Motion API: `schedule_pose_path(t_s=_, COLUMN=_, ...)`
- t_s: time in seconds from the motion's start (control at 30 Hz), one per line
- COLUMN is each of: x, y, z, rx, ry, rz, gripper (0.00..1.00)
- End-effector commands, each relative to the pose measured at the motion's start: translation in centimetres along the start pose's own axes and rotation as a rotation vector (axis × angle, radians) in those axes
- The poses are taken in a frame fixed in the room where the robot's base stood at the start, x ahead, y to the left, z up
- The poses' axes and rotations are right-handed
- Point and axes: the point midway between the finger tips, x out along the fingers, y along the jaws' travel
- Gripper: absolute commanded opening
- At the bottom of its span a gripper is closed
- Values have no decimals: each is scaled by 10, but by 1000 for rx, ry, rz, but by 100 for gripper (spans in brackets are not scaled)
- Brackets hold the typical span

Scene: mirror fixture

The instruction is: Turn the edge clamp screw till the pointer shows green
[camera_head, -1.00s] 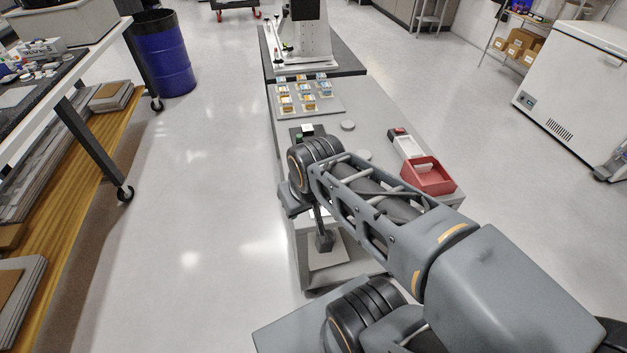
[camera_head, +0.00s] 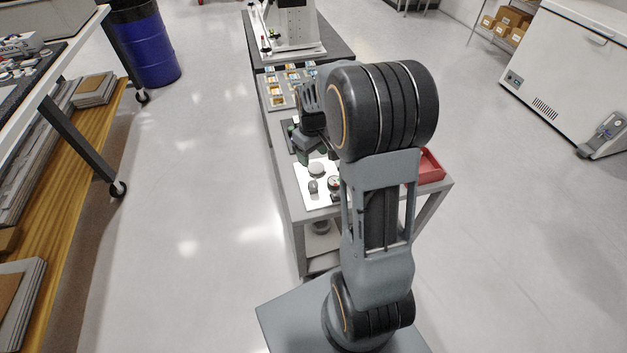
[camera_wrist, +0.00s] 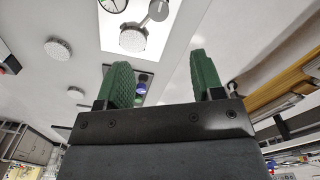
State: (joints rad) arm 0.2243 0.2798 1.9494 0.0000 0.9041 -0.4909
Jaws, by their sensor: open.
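My gripper (camera_head: 308,156) is over the bench, just behind the white plate (camera_head: 322,199) in the head view. In the wrist view its two green fingers are apart with nothing between them (camera_wrist: 158,64). The white plate, also in the wrist view (camera_wrist: 178,30), bears a round ribbed grey knob (camera_wrist: 132,39) and a grey lever-like part (camera_wrist: 158,11), ahead of the fingertips and not touched. I cannot tell for sure which part is the edge clamp screw.
Grey discs (camera_wrist: 58,48) lie on the bench. A red bin (camera_head: 430,168) is partly behind my arm. Small coloured blocks (camera_head: 292,77) stand farther back.

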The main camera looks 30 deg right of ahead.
Motion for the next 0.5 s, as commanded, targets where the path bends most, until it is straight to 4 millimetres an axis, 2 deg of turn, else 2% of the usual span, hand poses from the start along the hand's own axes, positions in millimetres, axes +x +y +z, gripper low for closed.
schedule_pose_path(t_s=0.17, x=23, y=3, z=-1, rx=-7, ry=-12, rz=-6, gripper=61)
schedule_pose_path(t_s=0.5, x=88, y=2, z=0, rx=-6, ry=-13, rz=-7, gripper=61)
